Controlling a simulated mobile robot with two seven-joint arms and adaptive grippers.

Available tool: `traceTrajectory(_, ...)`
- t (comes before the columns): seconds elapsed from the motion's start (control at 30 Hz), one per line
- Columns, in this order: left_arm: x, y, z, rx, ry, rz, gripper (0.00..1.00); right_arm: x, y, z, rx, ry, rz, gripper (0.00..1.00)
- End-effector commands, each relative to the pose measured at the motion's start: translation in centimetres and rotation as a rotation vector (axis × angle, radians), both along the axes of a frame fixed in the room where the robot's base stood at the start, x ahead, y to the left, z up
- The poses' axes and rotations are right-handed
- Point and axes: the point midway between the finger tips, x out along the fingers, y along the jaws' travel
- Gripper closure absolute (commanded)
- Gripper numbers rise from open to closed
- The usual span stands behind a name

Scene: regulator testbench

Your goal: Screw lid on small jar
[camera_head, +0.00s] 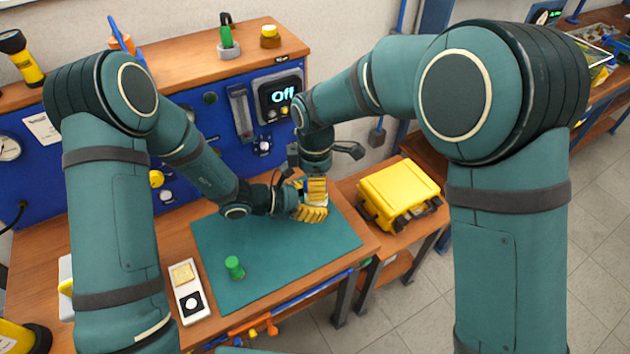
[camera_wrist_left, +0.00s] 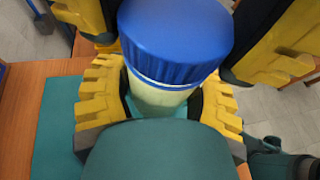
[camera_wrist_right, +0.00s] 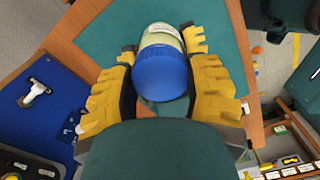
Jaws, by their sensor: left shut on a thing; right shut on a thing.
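The small jar (camera_wrist_left: 160,98) is pale and semi-clear, and its blue lid (camera_wrist_left: 175,38) sits on its mouth with a thin pale band visible beneath the rim. The jar (camera_wrist_right: 160,34) and lid (camera_wrist_right: 161,73) also show in the right wrist view. My left gripper (camera_head: 306,213) is shut around the jar body. My right gripper (camera_head: 317,188) comes from above, with its yellow fingers on either side of the lid. In the head view the fingers mostly hide jar and lid. Thread engagement cannot be seen.
Both grippers are over the right part of the green mat (camera_head: 215,235). A small green object (camera_head: 234,267) stands on the mat's front left. A white tray (camera_head: 190,305) lies left of the mat. A yellow case (camera_head: 398,190) sits on the side table, right.

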Motion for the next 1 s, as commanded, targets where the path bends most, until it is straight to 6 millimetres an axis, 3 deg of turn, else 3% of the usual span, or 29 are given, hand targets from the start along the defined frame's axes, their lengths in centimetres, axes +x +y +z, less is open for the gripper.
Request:
traceTrajectory(0.33,0.01,-0.02,0.06,-0.001,-0.001,0.0,1.0,0.04,0.0,0.0,-0.007,-0.002,-0.461,0.92)
traceTrajectory(0.73,0.0,-0.03,0.05,-0.001,0.0,0.0,1.0,0.04,0.02,-0.01,-0.007,0.0,-0.53,0.93)
traceTrajectory(0.77,0.0,-0.03,0.05,-0.001,-0.001,-0.001,1.0,0.04,0.02,-0.01,-0.007,0.0,-0.53,0.36)
traceTrajectory(0.8,-0.01,-0.04,0.05,-0.001,0.0,-0.001,1.0,0.04,0.02,-0.01,-0.007,0.0,-0.53,0.22)
traceTrajectory(1.0,0.0,-0.03,0.05,-0.001,0.0,0.0,1.0,0.03,0.01,-0.01,-0.007,0.0,-0.529,0.2)
